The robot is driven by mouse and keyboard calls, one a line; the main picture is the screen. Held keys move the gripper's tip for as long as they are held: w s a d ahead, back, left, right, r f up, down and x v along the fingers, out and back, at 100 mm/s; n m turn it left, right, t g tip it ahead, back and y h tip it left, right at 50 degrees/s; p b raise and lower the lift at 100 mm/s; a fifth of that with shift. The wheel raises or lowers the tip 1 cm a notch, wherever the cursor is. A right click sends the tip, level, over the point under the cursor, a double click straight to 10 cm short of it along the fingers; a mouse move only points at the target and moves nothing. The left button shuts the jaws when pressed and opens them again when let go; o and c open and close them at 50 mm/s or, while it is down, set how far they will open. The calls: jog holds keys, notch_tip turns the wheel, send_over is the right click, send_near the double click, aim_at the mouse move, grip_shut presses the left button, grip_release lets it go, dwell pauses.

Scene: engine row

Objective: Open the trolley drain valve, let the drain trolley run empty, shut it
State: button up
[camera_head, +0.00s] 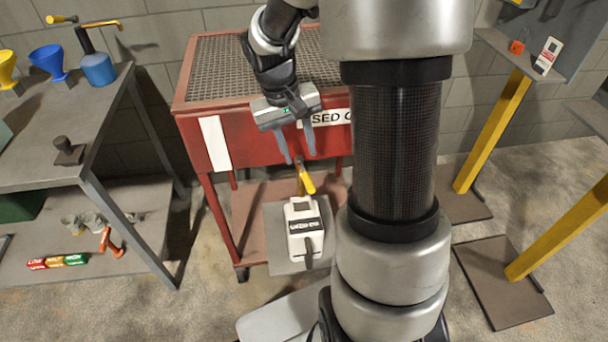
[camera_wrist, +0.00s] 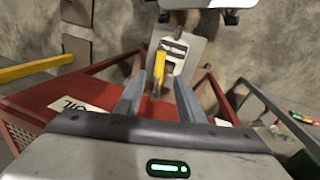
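The drain trolley (camera_head: 228,120) is a red cart with a mesh top and a partly covered "USED O..." label. A brass drain valve with a yellow lever (camera_head: 307,184) sticks out under its front. The lever also shows between my fingers in the wrist view (camera_wrist: 159,66). My gripper (camera_head: 299,157) points down in front of the trolley, fingers apart and empty, its tips just above the lever. I cannot tell whether they touch it. A white jug (camera_head: 303,248) with a dark label stands below the valve. I see no oil stream.
The jug stands on a grey plate (camera_head: 279,251) by the trolley's lower shelf. A grey bench (camera_head: 45,172) at left holds funnels and a blue oil can (camera_head: 98,69). Yellow posts (camera_head: 492,132) stand at right. My column hides the trolley's right side.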

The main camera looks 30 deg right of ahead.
aim_at(308, 181)
jog(key=f, duration=0.3)
jog(key=d+f+b, duration=0.1)
jog(key=f, duration=0.3)
jog(key=d+f+b, duration=0.1)
jog(key=f, duration=0.2)
jog(key=shift+s+f, duration=0.15)
grip_shut()
